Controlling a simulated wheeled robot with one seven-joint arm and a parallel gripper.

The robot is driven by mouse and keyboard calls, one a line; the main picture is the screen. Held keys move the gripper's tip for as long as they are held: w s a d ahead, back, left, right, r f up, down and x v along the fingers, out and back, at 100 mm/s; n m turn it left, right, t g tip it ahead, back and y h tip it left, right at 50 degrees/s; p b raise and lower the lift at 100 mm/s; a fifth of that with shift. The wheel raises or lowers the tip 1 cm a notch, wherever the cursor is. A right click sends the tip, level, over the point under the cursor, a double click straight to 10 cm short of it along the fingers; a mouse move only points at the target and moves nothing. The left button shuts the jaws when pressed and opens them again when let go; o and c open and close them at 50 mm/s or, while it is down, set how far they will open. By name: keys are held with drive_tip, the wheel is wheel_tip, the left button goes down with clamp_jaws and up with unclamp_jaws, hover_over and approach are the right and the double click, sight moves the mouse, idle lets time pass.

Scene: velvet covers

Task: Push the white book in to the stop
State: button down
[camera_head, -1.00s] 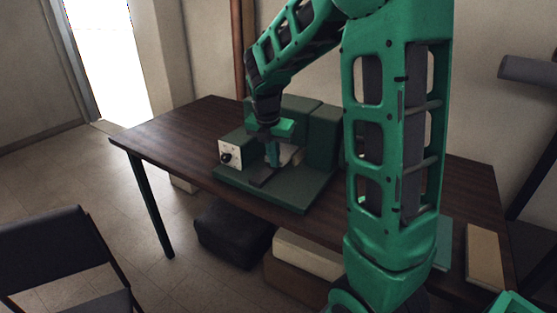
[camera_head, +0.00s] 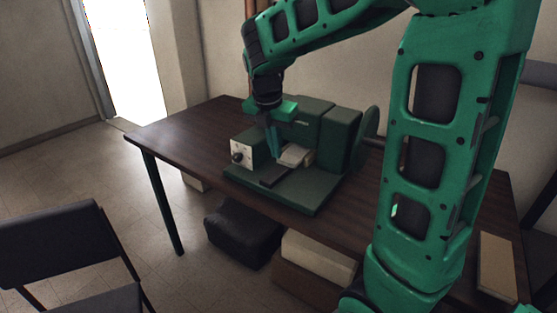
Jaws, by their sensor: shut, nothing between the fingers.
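The white book (camera_head: 295,155) lies in the recess of a dark green fixture (camera_head: 300,198) on the table, its pale end showing at the recess mouth. My gripper (camera_head: 272,155) is shut and empty, pointing down just left of the book's visible end. I cannot tell whether the fingers touch the book. The stop is hidden inside the fixture. A dark flat strip (camera_head: 277,174) lies on the fixture's base in front of the book.
A white panel with a black knob (camera_head: 238,157) stands at the fixture's left. The dark wooden table (camera_head: 190,128) is clear at left. A tan board (camera_head: 496,264) lies at right. A black chair (camera_head: 65,250) stands at front left.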

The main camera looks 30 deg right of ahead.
sight(290, 157)
drive_tip(key=shift+v, duration=1.35)
drive_tip(key=c, duration=2.4)
unclamp_jaws()
drive_tip(key=shift+c, duration=0.2)
drive_tip(key=o, duration=0.5)
drive_tip(key=shift+w+d, duration=0.1)
drive_tip(key=shift+d, duration=0.1)
drive_tip(key=o, duration=1.4)
drive_tip(key=shift+m+t+h, duration=0.3)
drive_tip(key=shift+m+h, duration=0.1)
drive_tip(key=shift+h, duration=0.4)
drive_tip(key=w+d, duration=0.3)
drive_tip(key=d, duration=0.1)
drive_tip(key=shift+w+d+r, duration=0.15)
drive_tip(key=shift+w+d, duration=0.15)
drive_tip(key=shift+w, duration=0.1)
drive_tip(key=shift+c, duration=0.2)
drive_tip(key=x, duration=1.1)
drive_tip(key=shift+a, duration=0.1)
